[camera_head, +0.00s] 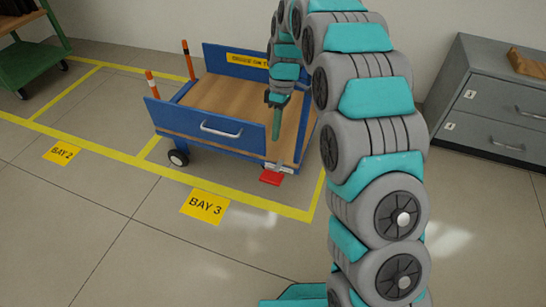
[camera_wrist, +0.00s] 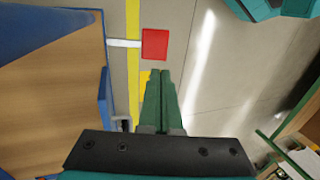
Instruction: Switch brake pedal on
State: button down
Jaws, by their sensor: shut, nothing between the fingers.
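The red brake pedal (camera_head: 272,177) is at the near right corner of a blue cart (camera_head: 225,132), low by the floor. In the wrist view the pedal (camera_wrist: 154,44) is a red square on a pale arm (camera_wrist: 124,43) reaching out from the cart's side. My gripper (camera_head: 276,136) points down in front of the cart's wooden deck, above the pedal in the head view. In the wrist view the green fingers (camera_wrist: 162,75) are together and empty, with their tips just below the pedal in the picture. I cannot tell whether they touch it.
The cart stands in a yellow-lined bay with a BAY 3 label (camera_head: 205,206). Orange-and-white posts (camera_head: 152,85) rise at its left. A grey drawer cabinet (camera_head: 490,100) stands at right, a green cart (camera_head: 30,60) at far left. The floor in front is clear.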

aim_at(270, 178)
jog(key=b+x, duration=0.2)
jog(key=x, duration=1.1)
jog(key=shift+s+f, duration=0.1)
jog(key=shift+f, duration=0.2)
